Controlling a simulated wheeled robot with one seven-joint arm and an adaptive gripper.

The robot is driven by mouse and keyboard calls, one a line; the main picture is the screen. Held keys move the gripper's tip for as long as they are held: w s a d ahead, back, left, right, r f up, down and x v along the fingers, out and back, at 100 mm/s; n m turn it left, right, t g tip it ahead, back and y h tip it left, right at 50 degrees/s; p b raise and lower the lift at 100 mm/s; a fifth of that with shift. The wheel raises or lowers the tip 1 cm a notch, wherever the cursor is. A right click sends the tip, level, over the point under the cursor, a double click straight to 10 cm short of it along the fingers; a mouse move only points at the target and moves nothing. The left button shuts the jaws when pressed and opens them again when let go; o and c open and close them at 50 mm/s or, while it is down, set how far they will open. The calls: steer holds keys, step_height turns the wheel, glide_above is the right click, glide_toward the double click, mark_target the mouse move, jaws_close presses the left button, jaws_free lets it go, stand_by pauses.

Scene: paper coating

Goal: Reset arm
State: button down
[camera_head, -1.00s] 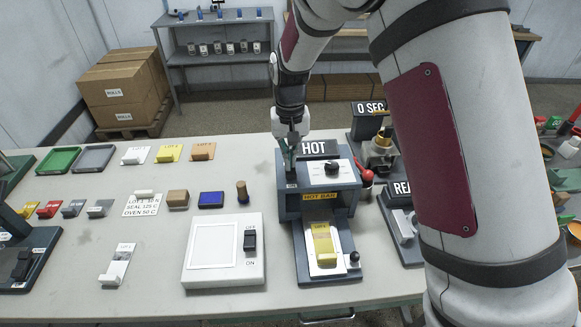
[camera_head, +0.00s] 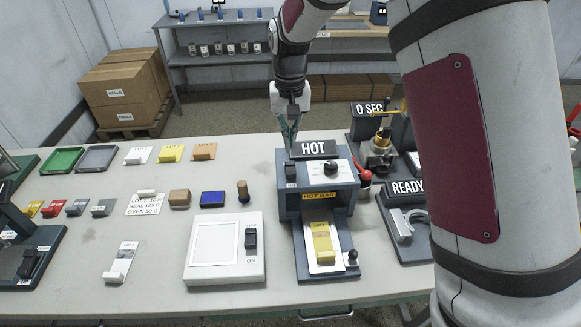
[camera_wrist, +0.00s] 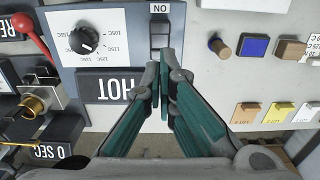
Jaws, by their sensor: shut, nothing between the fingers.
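My gripper (camera_head: 291,132) is shut and empty, pointing down just behind the hot bar sealer (camera_head: 318,187). In the wrist view the closed green fingertips (camera_wrist: 165,88) are near the sealer's black rocker switch (camera_wrist: 160,40); whether they touch it I cannot tell. The sealer shows a "HOT" sign (camera_head: 313,148) and a dial (camera_head: 331,167). A yellow-clipped sample (camera_head: 322,243) lies on its front slide.
A "0 SEC" device (camera_head: 368,109) and a "READY" device (camera_head: 407,187) stand right of the sealer. A white ON/OFF plate (camera_head: 215,245), a blue pad (camera_head: 212,199) and a wooden block (camera_head: 180,198) lie left. Trays (camera_head: 62,160) sit further left.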

stand_by(0.4)
steer(key=s+d+r+t, duration=0.1)
steer(key=s+d+r, duration=0.4)
steer(key=s+r, duration=0.25)
steer(key=s+d+r+t, duration=0.2)
steer(key=s+d+r, duration=0.2)
steer(key=s+r, duration=0.3)
steer(key=s+d+r+t, duration=0.1)
steer(key=s+d, duration=0.1)
steer(key=s, duration=0.5)
steer(key=s+d+r+t, duration=0.1)
steer(key=s+d+r, duration=0.1)
steer(key=s, duration=0.6)
steer(key=shift+s+d+t, duration=0.25)
steer(key=shift+d+t, duration=0.05)
steer(key=shift+d, duration=0.35)
steer(key=shift+r, duration=0.1)
